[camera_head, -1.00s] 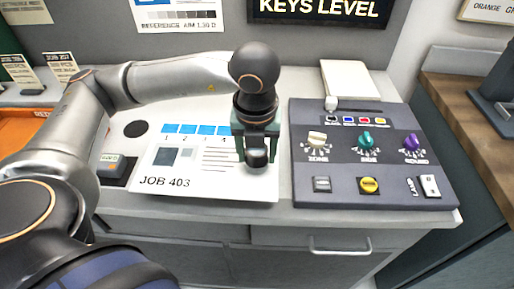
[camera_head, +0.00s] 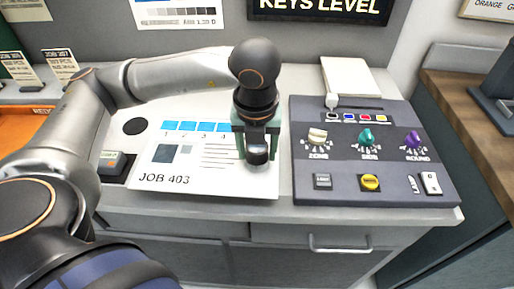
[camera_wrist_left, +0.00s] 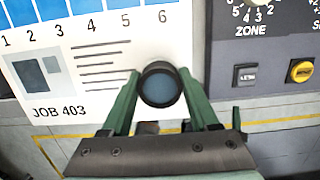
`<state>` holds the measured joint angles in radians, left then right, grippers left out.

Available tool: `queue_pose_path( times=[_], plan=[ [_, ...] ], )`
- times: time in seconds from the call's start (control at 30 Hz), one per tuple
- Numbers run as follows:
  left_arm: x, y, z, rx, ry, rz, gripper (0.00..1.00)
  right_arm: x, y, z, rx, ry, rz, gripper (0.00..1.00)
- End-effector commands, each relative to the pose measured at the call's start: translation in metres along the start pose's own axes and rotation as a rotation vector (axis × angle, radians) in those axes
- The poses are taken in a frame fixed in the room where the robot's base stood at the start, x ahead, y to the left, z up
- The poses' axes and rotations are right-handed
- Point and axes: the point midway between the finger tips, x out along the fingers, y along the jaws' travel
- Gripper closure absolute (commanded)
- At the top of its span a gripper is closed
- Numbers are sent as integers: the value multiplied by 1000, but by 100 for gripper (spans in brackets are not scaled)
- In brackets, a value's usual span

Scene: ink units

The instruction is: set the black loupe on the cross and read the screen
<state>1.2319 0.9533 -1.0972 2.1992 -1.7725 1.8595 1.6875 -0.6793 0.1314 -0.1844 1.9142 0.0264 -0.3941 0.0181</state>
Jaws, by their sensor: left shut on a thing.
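My left gripper (camera_head: 257,152) has green fingers and is shut on the black loupe (camera_head: 257,156). It holds the loupe over the right side of the white JOB 403 sheet (camera_head: 210,182). In the left wrist view the loupe (camera_wrist_left: 160,87) is a dark ring with a bluish lens between the fingers (camera_wrist_left: 160,105). I cannot tell whether it touches the sheet. No cross is visible on the sheet. A small black device with a light display (camera_head: 112,161) lies left of the sheet; its reading is too small to make out. My right gripper is not in view.
A dark control panel (camera_head: 343,165) with knobs and buttons stands close right of the gripper. A white pad (camera_head: 346,76) lies behind it. A black disc (camera_head: 135,127) lies on the counter at left. A wall sign (camera_head: 320,8) reads KEYS LEVEL.

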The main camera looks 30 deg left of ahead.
Motion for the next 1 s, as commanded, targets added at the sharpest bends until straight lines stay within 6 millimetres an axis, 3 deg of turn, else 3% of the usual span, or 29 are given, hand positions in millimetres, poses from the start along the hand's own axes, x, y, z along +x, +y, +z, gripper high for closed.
queue_pose_path(
  times=[1.0],
  plan=[
    [6,0,-1,0,0,0,95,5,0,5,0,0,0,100]
  ],
)
